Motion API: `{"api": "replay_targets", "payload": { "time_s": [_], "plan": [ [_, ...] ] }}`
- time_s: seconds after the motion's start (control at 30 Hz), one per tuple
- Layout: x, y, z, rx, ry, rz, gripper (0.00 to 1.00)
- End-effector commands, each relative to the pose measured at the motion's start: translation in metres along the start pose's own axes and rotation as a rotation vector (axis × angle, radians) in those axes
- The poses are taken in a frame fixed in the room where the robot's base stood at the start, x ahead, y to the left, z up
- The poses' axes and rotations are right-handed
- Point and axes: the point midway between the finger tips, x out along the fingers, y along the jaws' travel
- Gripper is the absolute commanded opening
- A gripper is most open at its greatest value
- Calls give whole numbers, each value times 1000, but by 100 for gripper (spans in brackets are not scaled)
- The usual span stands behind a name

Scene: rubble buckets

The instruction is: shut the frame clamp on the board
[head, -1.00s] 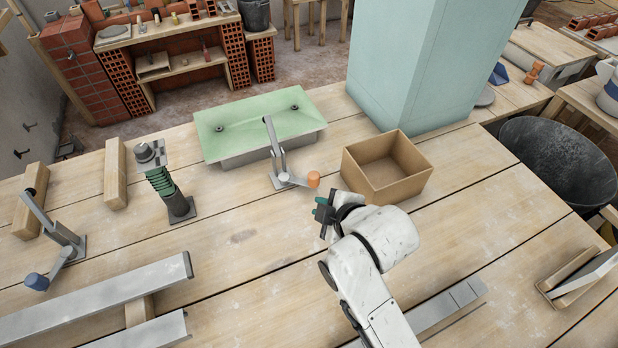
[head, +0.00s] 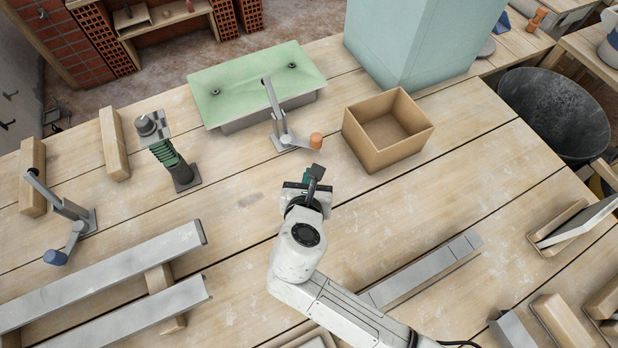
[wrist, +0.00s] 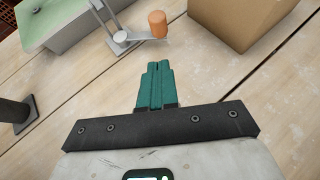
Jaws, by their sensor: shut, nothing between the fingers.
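A grey metal clamp (head: 283,128) with an orange-tipped handle (head: 316,141) stands at the front edge of a light green board (head: 252,80). In the wrist view the orange tip (wrist: 157,24) is just ahead of my fingers. A second clamp (head: 72,212), with a blue-tipped handle (head: 55,257), stands at the left by a wooden block. I cannot tell which one is the frame clamp. My gripper (head: 315,173) is shut and empty, in front of the orange tip and apart from it.
An open cardboard box (head: 388,130) stands right of the orange tip. A post with a green spring (head: 168,155) stands left of the board. Grey metal channels (head: 100,275) lie front left, and a grey bar (head: 425,270) lies under my arm. The planks between are bare.

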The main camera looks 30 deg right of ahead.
Motion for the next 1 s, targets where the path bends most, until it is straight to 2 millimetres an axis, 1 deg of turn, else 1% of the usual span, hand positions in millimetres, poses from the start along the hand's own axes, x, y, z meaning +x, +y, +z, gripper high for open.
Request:
{"api": "replay_targets", "payload": {
  "time_s": [0.03, 0.2, 0.27, 0.33, 0.5, 0.7, 1.0],
  "plan": [
    [11, -1, 0, 1, 1, -4, 0],
    [45, 0, 0, 2, 1, -2, 0],
    [55, 0, 0, 2, 2, -2, 0],
    [64, 0, 8, 4, 0, -1, 0],
    [82, 0, 16, 4, 1, 0, 0],
    [89, 0, 19, 3, 2, 1, 0],
    [89, 0, 20, 3, 2, 1, 0]
  ]
}}
